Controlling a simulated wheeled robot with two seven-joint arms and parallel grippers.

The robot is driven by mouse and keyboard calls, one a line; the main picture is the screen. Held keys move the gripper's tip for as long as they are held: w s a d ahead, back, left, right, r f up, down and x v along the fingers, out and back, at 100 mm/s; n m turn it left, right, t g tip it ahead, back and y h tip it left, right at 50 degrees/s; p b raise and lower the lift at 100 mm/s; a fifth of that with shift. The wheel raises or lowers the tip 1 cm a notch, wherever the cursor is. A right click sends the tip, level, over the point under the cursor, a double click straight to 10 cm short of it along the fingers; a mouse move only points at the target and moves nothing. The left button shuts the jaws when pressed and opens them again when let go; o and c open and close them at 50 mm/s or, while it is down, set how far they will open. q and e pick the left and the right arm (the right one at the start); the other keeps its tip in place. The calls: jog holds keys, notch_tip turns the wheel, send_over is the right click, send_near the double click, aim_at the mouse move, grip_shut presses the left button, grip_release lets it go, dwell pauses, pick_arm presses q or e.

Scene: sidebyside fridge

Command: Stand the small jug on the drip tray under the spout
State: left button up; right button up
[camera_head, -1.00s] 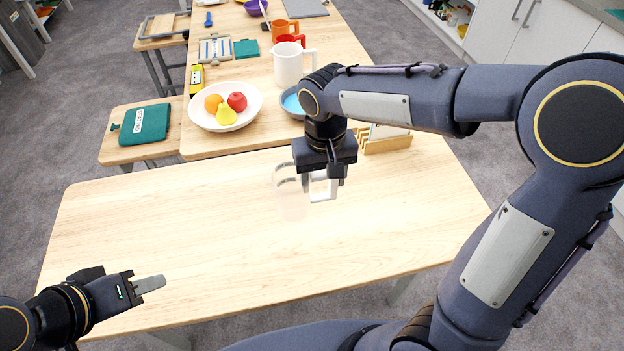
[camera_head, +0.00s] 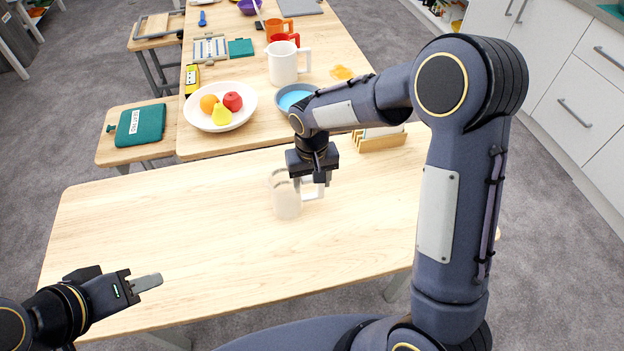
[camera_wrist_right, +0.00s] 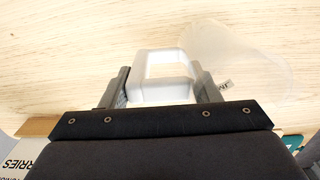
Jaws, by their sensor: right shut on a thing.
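A clear, see-through jug (camera_head: 286,203) with a white handle is over the near table, upright or nearly so. I cannot tell whether its base touches the wood. My right gripper (camera_head: 311,184) is shut on the jug's handle from above. In the right wrist view the white handle (camera_wrist_right: 163,65) sits between the two fingers (camera_wrist_right: 160,88), with the faint clear body to the right. My left gripper (camera_head: 147,284) is low at the left, away from the jug, seen edge-on, so its opening cannot be told. No drip tray or spout can be made out.
The near table (camera_head: 150,230) is otherwise bare. Behind it stand a fruit bowl (camera_head: 245,118), a blue-filled bowl (camera_head: 284,100), a white jug (camera_head: 283,66), a red mug (camera_head: 290,38), an orange mug (camera_head: 272,25) and a wooden holder (camera_head: 382,144). An orange-yellow patch (camera_head: 342,72) lies near the white jug.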

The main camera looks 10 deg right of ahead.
jog(key=shift+f, duration=0.1)
jog(key=shift+f, duration=0.15)
jog(key=o, duration=1.2)
